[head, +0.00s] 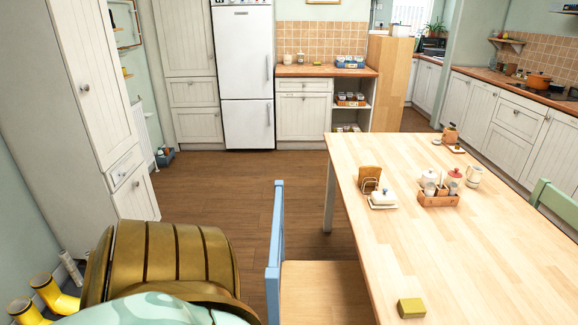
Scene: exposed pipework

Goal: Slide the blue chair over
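The blue chair (276,240) stands at the left side of the wooden table (470,240), in the lower middle of the head view. Its blue back is upright and seen nearly edge-on. Its light wooden seat (325,290) extends right from the back to the table's left edge. The seat's front part is cut off by the bottom of the picture, and the chair's legs are hidden. Neither of my grippers shows in the head view. A brass ribbed part and a pale green part, apparently my own arm or body, fill the lower left, left of the chair.
Brown wooden floor (215,190) is clear behind and left of the chair. A tall white cupboard (75,110) stands at left. Yellow pipe-like pieces (55,293) lie low left. A fridge (245,80) stands at the back. The table holds a toast rack, condiments and a yellow block (411,308).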

